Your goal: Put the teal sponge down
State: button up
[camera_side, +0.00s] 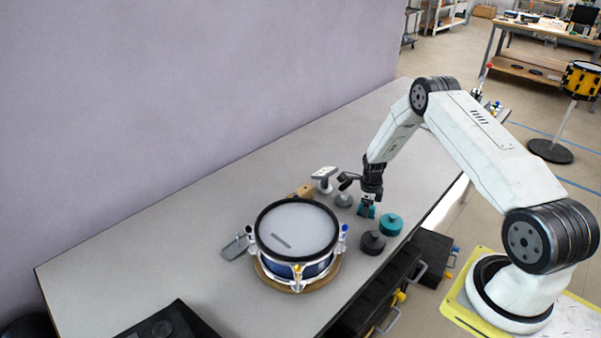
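The teal sponge (365,212) is a small teal piece at the fingertips of my gripper (368,204), which points down over the grey table (190,240). The fingers appear shut on it. The sponge is low, close to the table top; I cannot tell whether it touches. A second teal piece, a round one (391,224), sits just right of the gripper. The drum pad (297,230) with a pale mesh head and blue shell stands to the left of the gripper, apart from it.
A dark round piece (373,242) lies in front of the gripper. A grey round piece (344,201), a white-topped tool (324,176) and a brown block (301,192) stand behind the drum. Black drawers (372,300) hang at the front edge.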

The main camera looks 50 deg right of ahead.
dwell(0.4)
jog(key=shift+r, duration=6.15)
jog(key=shift+a, duration=0.1)
jog(key=s+a+r+n+t, duration=0.1)
jog(key=s+a+r+n, duration=0.1)
jog(key=a+r+n, duration=0.5)
jog(key=s+a+r+n, duration=0.1)
jog(key=a+r+n, duration=0.3)
jog(key=a+n, duration=0.6)
jog(key=s+a+r+n, duration=0.1)
jog(key=s+a+n, duration=0.2)
jog(key=n, duration=0.2)
jog(key=s+a+r+n+t, duration=0.1)
jog(key=s+a+n, duration=0.3)
jog(key=s+a+r+n, duration=0.2)
jog(key=s+a+n, duration=0.1)
jog(key=s+n, duration=0.1)
jog(key=shift+a+n+t, duration=0.15)
jog(key=shift+n+t, duration=0.15)
jog(key=shift+n, duration=0.5)
